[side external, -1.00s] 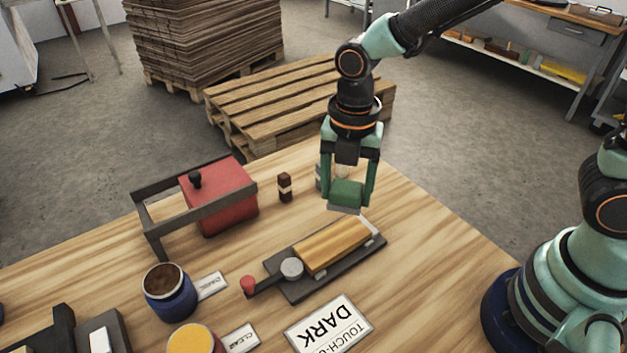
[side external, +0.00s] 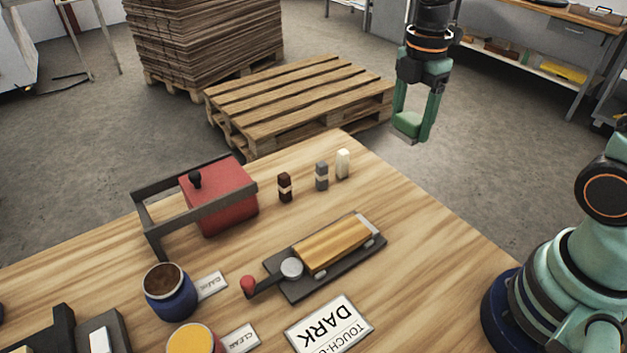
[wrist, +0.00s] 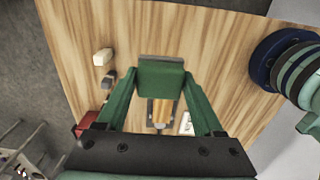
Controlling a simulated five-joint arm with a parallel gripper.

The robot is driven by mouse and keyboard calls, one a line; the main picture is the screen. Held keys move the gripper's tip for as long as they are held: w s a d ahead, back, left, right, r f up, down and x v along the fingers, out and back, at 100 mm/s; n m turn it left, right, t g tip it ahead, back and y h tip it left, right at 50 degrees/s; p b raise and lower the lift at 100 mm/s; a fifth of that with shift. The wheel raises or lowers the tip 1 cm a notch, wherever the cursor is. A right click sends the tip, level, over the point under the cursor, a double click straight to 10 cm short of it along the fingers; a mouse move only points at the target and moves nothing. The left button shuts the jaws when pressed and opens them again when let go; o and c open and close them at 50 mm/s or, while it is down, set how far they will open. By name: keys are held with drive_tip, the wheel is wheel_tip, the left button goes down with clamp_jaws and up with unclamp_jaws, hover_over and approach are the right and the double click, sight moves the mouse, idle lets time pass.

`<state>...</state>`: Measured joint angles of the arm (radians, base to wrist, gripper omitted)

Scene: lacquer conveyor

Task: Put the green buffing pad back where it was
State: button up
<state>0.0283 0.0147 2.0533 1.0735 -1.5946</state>
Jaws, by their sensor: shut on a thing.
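The green buffing pad (side external: 409,122) is a green block with a grey underside. My gripper (side external: 414,120) is shut on it and holds it in the air, at the upper right of the side view, where the floor shows behind it past the table's far edge. In the wrist view the pad (wrist: 161,80) sits between the two green fingers, with the wooden table (wrist: 215,45) below. The pad partly hides the clamped wooden piece (wrist: 162,112) there.
On the table, a wooden piece (side external: 333,246) lies in a dark clamp fixture. Dark, grey and white sticks (side external: 342,164) stand behind it. A red block (side external: 222,190) sits under a dark frame. A blue pot (side external: 170,296), a yellow-topped pot (side external: 194,341) and a DARK sign (side external: 329,325) are in front.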

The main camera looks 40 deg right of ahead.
wheel_tip(320, 180, down, 18)
drive_tip(key=shift+r, duration=0.25)
drive_tip(key=shift+f, duration=0.1)
drive_tip(key=o, duration=1.5)
drive_tip(key=shift+c, duration=0.2)
wheel_tip(320, 180, up, 12)
wheel_tip(320, 180, up, 6)
drive_tip(key=r+m+t, duration=0.1)
drive_tip(key=m+t, duration=0.1)
drive_tip(key=m, duration=0.5)
hover_over(392, 202)
drive_tip(key=s, duration=0.2)
drive_tip(key=shift+w+a+f, duration=0.1)
drive_tip(key=shift+a+f, duration=0.15)
drive_tip(key=s+r+m+t, duration=0.3)
drive_tip(key=s+r+m, duration=0.1)
drive_tip(key=m, duration=0.7)
drive_tip(key=shift+a+r+t, duration=0.25)
drive_tip(key=shift+r+t, duration=0.05)
drive_tip(key=shift+r, duration=0.6)
